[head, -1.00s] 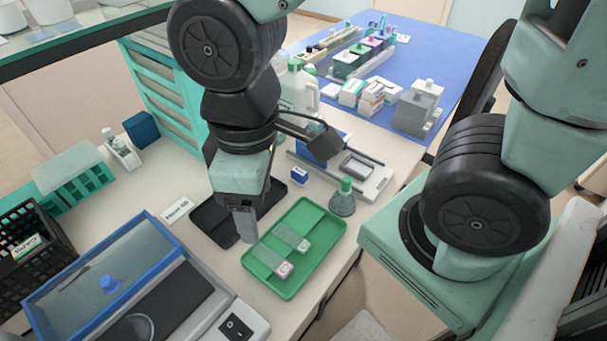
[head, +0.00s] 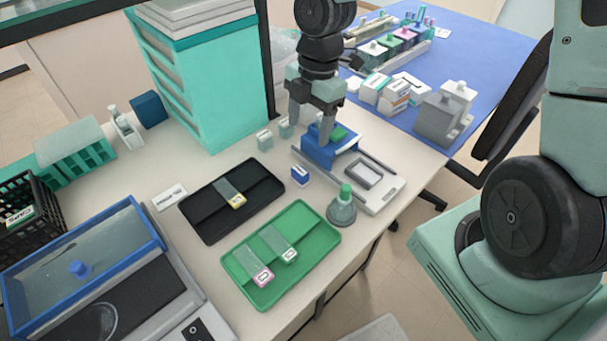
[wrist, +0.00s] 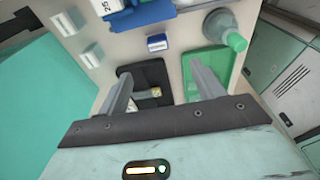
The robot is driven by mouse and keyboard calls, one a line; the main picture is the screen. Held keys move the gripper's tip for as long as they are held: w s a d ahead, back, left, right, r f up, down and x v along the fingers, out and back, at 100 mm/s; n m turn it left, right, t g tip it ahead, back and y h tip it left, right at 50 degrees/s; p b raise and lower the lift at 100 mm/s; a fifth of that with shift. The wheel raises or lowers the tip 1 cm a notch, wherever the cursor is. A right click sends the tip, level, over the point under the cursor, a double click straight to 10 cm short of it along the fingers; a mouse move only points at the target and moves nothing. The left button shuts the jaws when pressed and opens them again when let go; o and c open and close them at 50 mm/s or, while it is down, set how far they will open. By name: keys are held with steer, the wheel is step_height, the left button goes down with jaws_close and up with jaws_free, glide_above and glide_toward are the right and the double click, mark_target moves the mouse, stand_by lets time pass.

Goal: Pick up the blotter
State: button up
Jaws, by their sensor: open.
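What looks like the blotter, a blue block (head: 318,158) with a green top, stands at the back of the bench beside a white device. In the wrist view, a blue body (wrist: 150,17) with a white part marked 25 is cut off by the top edge. My gripper (head: 312,122) points down near the blue block, at its upper left in the head view, with one finger overlapping it. The fingers are apart with nothing between them, and I see no clear contact. In the wrist view, the open fingers (wrist: 163,90) show over the trays.
The black tray (head: 211,227) holds one slide; the green tray (head: 311,262) holds two. A green-capped flask (head: 341,208), a small blue box (head: 300,177) and the white device (head: 385,190) stand close by. Small pale blocks (head: 264,140) and a teal drawer cabinet (head: 225,100) are left of the gripper.

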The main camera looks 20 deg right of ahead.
glide_above(300, 171)
steer(key=d, duration=0.1)
step_height(300, 171, down, 8)
steer(key=shift+w+a+f, duration=0.1)
steer(key=shift+a+f, duration=0.05)
steer(key=shift+f, duration=0.7)
steer(key=shift+s+a+f, duration=0.1)
steer(key=shift+a+f, duration=0.1)
steer(key=shift+f, duration=0.7)
steer(key=shift+w+a+f, duration=0.1)
steer(key=shift+a+f, duration=0.05)
steer(key=shift+f, duration=0.7)
steer(key=c, duration=1.1)
